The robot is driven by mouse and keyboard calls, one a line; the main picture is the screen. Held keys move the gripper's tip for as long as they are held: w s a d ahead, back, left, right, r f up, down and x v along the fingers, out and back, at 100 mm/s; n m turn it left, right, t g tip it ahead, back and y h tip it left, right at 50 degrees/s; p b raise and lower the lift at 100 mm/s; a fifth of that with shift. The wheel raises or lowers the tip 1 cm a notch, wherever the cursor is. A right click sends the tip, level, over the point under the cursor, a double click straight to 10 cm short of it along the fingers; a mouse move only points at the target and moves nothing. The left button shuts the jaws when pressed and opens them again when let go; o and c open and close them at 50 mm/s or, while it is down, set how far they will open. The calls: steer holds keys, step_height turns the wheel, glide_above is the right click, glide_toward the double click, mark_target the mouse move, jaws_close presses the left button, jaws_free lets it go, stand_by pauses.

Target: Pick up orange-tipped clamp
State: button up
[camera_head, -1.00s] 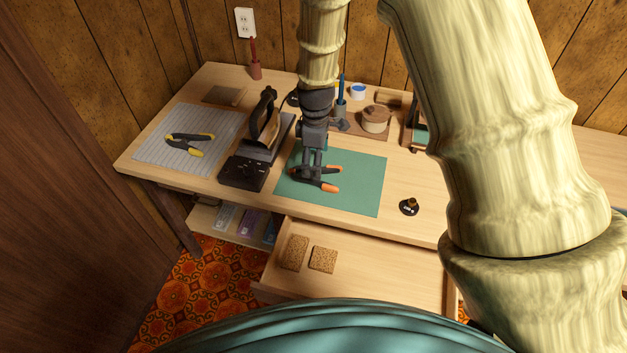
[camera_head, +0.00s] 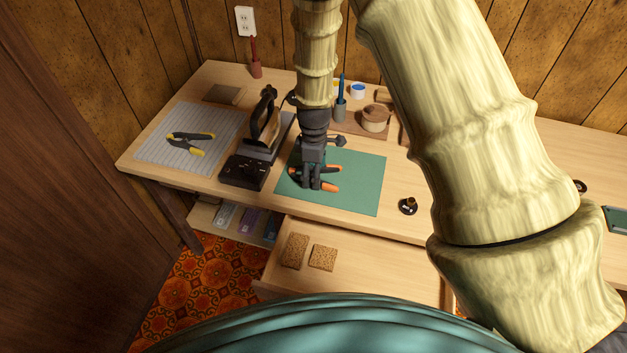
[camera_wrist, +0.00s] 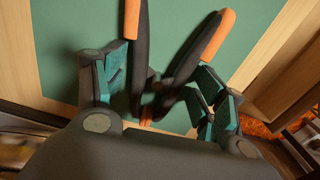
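The orange-tipped clamp (camera_head: 329,187) lies on the green mat (camera_head: 360,180) in the head view, its dark body partly hidden by my gripper (camera_head: 312,187). In the wrist view the clamp (camera_wrist: 160,75) has two dark arms with orange ends spreading away from me. My gripper (camera_wrist: 165,100) is low over the mat, with one teal-padded finger on each side of the clamp. The fingers stand apart, open around the clamp. The pads are close to its arms; whether they touch cannot be told.
A yellow-tipped clamp (camera_head: 190,140) lies on a striped mat further left. A black spool-like item (camera_head: 408,206) stands to the right. An open drawer (camera_head: 370,270) juts out in front.

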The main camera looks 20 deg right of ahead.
steer(key=c, duration=0.7)
